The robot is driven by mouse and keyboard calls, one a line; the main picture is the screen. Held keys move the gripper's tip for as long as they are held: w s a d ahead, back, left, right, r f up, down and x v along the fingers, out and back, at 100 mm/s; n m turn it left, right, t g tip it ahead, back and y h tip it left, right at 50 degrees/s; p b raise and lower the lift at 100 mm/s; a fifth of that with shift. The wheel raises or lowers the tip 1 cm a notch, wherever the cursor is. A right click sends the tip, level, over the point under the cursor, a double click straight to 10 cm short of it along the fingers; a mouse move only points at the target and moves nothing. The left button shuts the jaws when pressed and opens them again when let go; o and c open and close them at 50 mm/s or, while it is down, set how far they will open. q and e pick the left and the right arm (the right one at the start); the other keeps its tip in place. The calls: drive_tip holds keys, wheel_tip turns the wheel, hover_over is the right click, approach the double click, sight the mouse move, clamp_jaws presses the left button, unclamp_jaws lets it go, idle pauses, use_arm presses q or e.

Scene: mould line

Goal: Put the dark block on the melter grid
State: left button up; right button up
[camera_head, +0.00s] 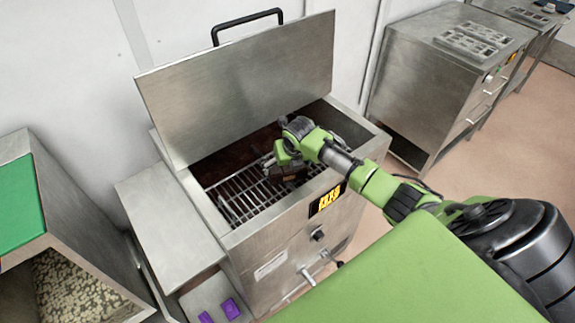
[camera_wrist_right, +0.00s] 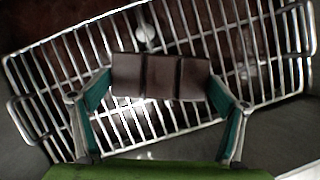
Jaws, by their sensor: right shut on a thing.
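The dark block (camera_wrist_right: 161,77) is a brown, segmented bar. In the right wrist view it sits between the two fingers of my right gripper (camera_wrist_right: 160,100), which is shut on it. The melter grid (camera_wrist_right: 245,62) of metal bars lies behind the block in that view. In the head view the grid (camera_head: 238,197) is inside the open steel melter, and my right gripper (camera_head: 283,168) reaches in over it with the block (camera_head: 288,174) partly hidden below. I cannot tell whether the block touches the bars. My left gripper is not in view.
The melter's lid (camera_head: 240,85) stands raised behind the opening. Another steel cabinet (camera_head: 440,80) stands at the back right.

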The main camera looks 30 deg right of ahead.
drive_tip(key=shift+w, duration=0.1)
drive_tip(key=o, duration=1.4)
drive_tip(key=shift+r, duration=0.1)
drive_tip(key=b+v, duration=0.1)
drive_tip(key=v, duration=1.1)
